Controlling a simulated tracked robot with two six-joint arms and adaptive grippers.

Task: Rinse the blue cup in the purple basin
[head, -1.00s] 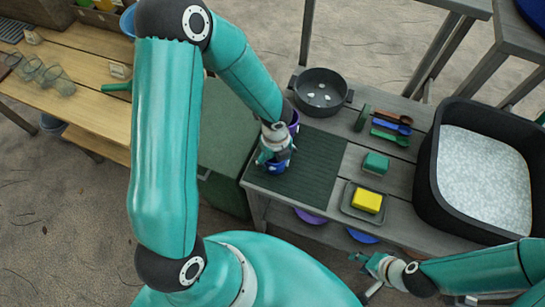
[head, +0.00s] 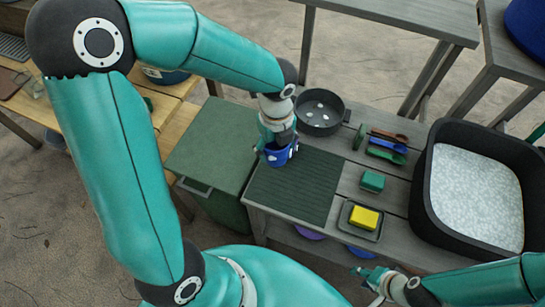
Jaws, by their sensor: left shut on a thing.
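The blue cup (head: 281,157) is in my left gripper (head: 276,146), which is shut on it. Gripper and cup are over the far left part of the dark ribbed mat (head: 297,190); I cannot tell how high above it. A purple rounded thing (head: 309,232) shows only in part under the grey table's front edge; it may be the purple basin. My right gripper (head: 366,280) is open and empty in front of the table, at the lower right.
A dark pan (head: 320,110) stands behind the mat. Coloured utensils (head: 386,147), a green block (head: 372,181) and a yellow sponge (head: 364,217) on a tray lie to the right. A large black tub (head: 424,190) with a pale speckled surface inside fills the right end.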

